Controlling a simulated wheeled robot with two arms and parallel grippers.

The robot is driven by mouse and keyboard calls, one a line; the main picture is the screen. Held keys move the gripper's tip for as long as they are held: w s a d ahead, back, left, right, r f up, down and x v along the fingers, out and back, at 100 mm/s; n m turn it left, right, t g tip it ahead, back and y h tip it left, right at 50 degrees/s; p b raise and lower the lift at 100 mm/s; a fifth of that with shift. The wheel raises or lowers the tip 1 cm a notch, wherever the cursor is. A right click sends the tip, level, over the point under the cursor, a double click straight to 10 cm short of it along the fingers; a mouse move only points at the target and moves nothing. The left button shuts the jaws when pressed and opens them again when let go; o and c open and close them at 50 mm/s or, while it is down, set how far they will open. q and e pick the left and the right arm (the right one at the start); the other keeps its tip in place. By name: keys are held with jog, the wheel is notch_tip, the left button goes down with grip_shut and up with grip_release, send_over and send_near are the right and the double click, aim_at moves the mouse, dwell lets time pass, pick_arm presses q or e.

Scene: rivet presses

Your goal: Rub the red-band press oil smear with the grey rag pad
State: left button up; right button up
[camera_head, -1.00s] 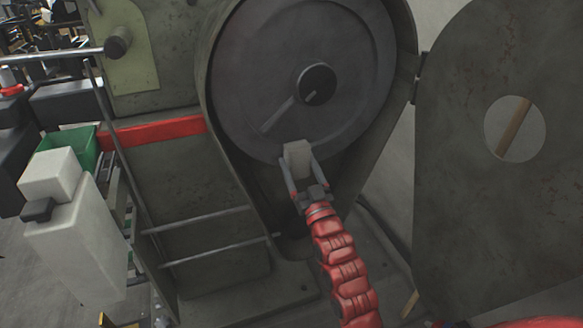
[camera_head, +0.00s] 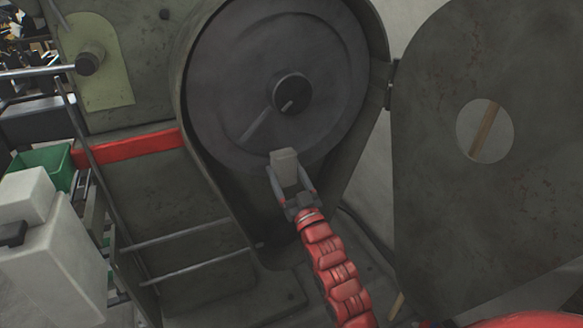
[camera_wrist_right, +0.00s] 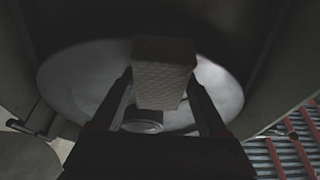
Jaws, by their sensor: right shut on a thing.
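The red-band press shows its red band (camera_head: 130,148) at left and a large dark grey flywheel disc (camera_head: 235,60) with a hub. A paler streak (camera_head: 256,126) lies on the disc, lower left of the hub; I cannot tell if it is the oil smear. My right gripper (camera_head: 290,178) is shut on the pale grey rag pad (camera_head: 284,157), which overlaps the disc's lower rim. The pad also shows in the right wrist view (camera_wrist_right: 165,72), in front of the disc, hiding part of it. Contact is unclear. My left gripper is out of view.
An open guard door (camera_head: 440,200) with a round hole stands at right. Metal rails (camera_head: 190,235) cross the lower left of the press. A pale box-shaped thing (camera_head: 60,255) and a green bin (camera_head: 48,162) are at far left.

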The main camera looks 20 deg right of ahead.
jog(key=shift+a+r+p, duration=0.15)
jog(key=shift+a+p, duration=0.75)
jog(key=shift+a, duration=1.95)
jog(key=shift+s+a+p, duration=0.1)
jog(key=shift+s+p, duration=0.25)
jog(key=shift+s, duration=0.15)
jog(key=p, duration=0.1)
send_near(259, 167)
notch_tip(259, 167, up, 3)
jog(key=shift+w+f, duration=0.15)
jog(key=shift+f, duration=0.05)
jog(key=shift+p, duration=0.3)
jog(key=shift+s+p, duration=0.5)
jog(key=shift+s, duration=1.05)
